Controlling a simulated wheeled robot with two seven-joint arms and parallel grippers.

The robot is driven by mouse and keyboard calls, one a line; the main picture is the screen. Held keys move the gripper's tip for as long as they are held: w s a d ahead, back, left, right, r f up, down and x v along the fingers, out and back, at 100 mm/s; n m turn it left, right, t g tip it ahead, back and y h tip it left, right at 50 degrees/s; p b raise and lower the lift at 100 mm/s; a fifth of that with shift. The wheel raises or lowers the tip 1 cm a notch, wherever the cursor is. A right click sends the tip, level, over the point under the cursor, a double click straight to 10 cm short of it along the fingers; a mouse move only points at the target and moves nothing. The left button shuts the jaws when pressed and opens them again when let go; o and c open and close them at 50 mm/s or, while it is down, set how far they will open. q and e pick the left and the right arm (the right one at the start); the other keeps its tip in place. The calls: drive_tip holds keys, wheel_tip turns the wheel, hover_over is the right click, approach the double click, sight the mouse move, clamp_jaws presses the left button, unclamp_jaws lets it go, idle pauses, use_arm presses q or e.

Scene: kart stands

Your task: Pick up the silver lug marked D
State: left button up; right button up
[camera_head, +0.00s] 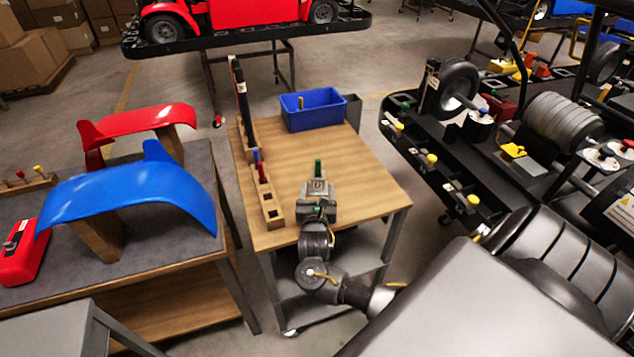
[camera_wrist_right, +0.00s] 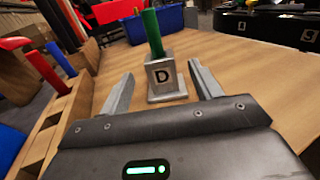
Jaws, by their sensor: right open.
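The silver lug marked D (camera_wrist_right: 164,80) stands upright on the wooden table top, with a dark D on its near face and a green peg (camera_wrist_right: 152,32) rising from its top. In the head view the lug (camera_head: 318,187) is at the middle of the table, just beyond my right gripper (camera_head: 316,206). In the right wrist view my right gripper (camera_wrist_right: 161,78) is open, with one finger on each side of the lug's picture. I cannot tell whether the lug is fully between the fingertips. My left gripper is not in view.
A wooden rack (camera_head: 272,212) with red and blue pegs stands along the table's left side. A blue bin (camera_head: 336,112) sits at the table's back. The table top (camera_head: 365,190) right of the lug is clear. A table with blue and red fenders (camera_head: 130,195) stands left.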

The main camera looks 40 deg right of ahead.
sight(318, 181)
drive_tip(key=x, duration=0.2)
drive_tip(key=shift+w+d+f, duration=0.15)
drive_tip(key=shift+w+f, duration=0.05)
drive_tip(key=shift+w, duration=0.05)
drive_tip(key=shift+w+d+r+b, duration=0.15)
drive_tip(key=shift+w+d+b, duration=0.1)
drive_tip(key=shift+b, duration=0.05)
drive_tip(key=x, duration=0.5)
drive_tip(key=shift+b, duration=0.3)
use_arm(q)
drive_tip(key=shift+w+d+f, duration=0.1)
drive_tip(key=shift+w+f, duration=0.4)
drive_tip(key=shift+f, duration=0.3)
use_arm(e)
drive_tip(key=shift+s, duration=0.1)
drive_tip(key=shift+c, duration=0.4)
drive_tip(key=shift+r, duration=0.1)
drive_tip(key=c, duration=1.2)
